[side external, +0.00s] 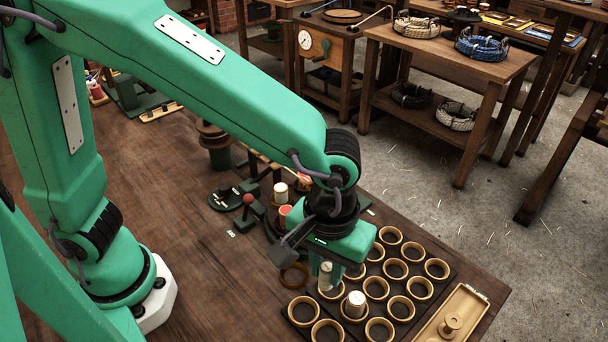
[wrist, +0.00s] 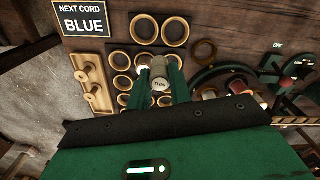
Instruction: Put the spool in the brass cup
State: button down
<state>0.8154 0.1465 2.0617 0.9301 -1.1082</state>
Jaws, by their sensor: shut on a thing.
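A pale spool (side external: 326,278) is between the fingers of my gripper (side external: 325,270), roughly upright. Several brass cups sit in rows in the dark tray (side external: 288,318); all look alike, so which one is meant is unclear. Another white spool (side external: 356,303) stands in the neighbouring cup to the right.
A dull ring (side external: 293,275) lies on the table left of the tray. A holder behind my gripper bears a white spool (side external: 281,191) and a red spool (side external: 285,214). A brass-coloured tray (side external: 424,335) lies at the right. A sign (wrist: 85,17) reads "NEXT CORD BLUE".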

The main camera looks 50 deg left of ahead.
jog(key=s+a+f+n, duration=0.1)
jog(key=s+a+n, duration=0.1)
jog(key=s+a, duration=0.3)
jog(key=s, duration=0.3)
jog(key=w+a+f, duration=0.1)
jog(key=w+f, duration=0.1)
jog(key=w, duration=0.1)
jog(key=w+a+f, duration=0.2)
jog(key=w, duration=0.2)
jog(key=w+a+f, duration=0.2)
jog(key=w+f, duration=0.1)
jog(key=shift+w+a, duration=0.15)
jog(key=shift+a, duration=0.05)
jog(key=shift+f, duration=0.15)
jog(key=shift+f, duration=1.85)
jog(key=shift+f, duration=0.15)
